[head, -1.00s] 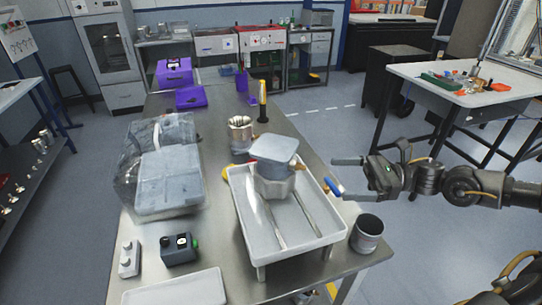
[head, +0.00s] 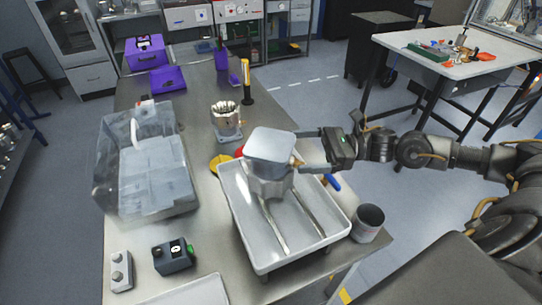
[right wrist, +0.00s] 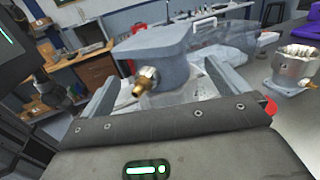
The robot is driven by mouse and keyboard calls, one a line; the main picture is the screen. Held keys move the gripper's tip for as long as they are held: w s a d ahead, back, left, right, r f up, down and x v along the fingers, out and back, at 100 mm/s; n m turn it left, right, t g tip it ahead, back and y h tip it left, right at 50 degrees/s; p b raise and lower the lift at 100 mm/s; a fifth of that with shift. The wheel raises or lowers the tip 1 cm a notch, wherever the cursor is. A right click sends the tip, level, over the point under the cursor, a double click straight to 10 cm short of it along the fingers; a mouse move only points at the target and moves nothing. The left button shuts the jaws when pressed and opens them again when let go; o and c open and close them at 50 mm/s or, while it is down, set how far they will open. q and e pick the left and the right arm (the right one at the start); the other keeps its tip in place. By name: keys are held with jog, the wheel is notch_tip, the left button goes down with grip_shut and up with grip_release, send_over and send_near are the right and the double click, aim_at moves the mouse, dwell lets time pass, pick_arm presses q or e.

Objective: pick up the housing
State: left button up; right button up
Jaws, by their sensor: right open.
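In the right wrist view the housing (right wrist: 158,48) shows a brass fitting (right wrist: 145,78) facing me. My right gripper (head: 298,152) is open at the housing's right side. Its two fingers point at the housing, one on each side of it in the wrist view, with gaps visible. Whether the fingertips touch it cannot be told. My left gripper is not in view.
A clear bin (head: 147,175) with grey contents stands left of the tray. A grey can (head: 368,222) stands at the right corner. A black box (head: 172,256) and a grey two-knob block (head: 121,271) sit front left.

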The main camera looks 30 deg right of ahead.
aim_at(295, 151)
jog(key=shift+w+a+r, duration=0.1)
jog(key=shift+a+r, duration=0.05)
jog(key=shift+a, duration=0.3)
jog(key=p+x, duration=0.4)
jog(key=shift+a, duration=0.15)
jog(key=shift+w+a, duration=0.1)
jog(key=shift+a, duration=0.2)
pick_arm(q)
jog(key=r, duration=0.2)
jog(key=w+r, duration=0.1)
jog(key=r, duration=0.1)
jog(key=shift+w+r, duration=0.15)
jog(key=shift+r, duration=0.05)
pick_arm(e)
jog(key=shift+f, duration=0.25)
